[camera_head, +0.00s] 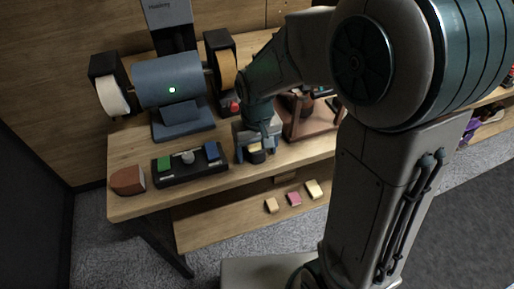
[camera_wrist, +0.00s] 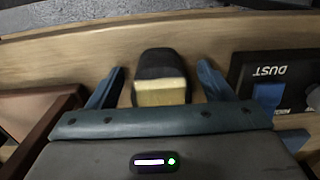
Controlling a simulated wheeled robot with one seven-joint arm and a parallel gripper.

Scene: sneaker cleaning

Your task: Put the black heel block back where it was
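The black heel block (camera_head: 257,157) has a pale yellow face and sits on the workbench near its front edge. It also shows in the wrist view (camera_wrist: 160,65), with the yellow face toward the camera. My gripper (camera_head: 255,150) is lowered over it. In the wrist view my gripper (camera_wrist: 160,82) has its two blue fingers spread, one on each side of the block. A gap of bare wood shows between each finger and the block. The underside of the block is hidden.
A dark control box (camera_head: 183,166) marked DUST, with green and blue buttons, stands just left of my gripper. A brown wooden stand (camera_head: 312,130) is close on the right. A grinding machine (camera_head: 170,85) is behind. A brown block (camera_head: 128,180) lies at the bench's left end.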

